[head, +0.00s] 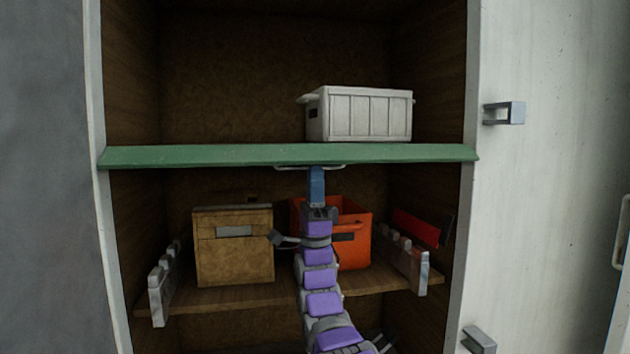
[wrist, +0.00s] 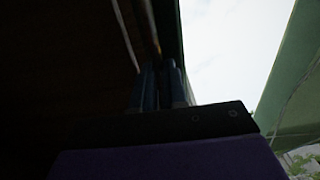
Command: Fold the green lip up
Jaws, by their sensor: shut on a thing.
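My gripper (head: 316,170) reaches up from below and is shut on this handle. In the wrist view my blue fingers (wrist: 160,87) are together at a thin bar, in dark shade. The exact grip on the bar is hard to see there.
A white crate (head: 370,115) stands on the upper shelf, right of middle, behind the lip. A tan box (head: 235,255) and an orange bin (head: 357,240) sit on the lower wooden shelf (head: 185,300). Grey toothed brackets (head: 160,292) flank it. The upper shelf's left side is clear.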

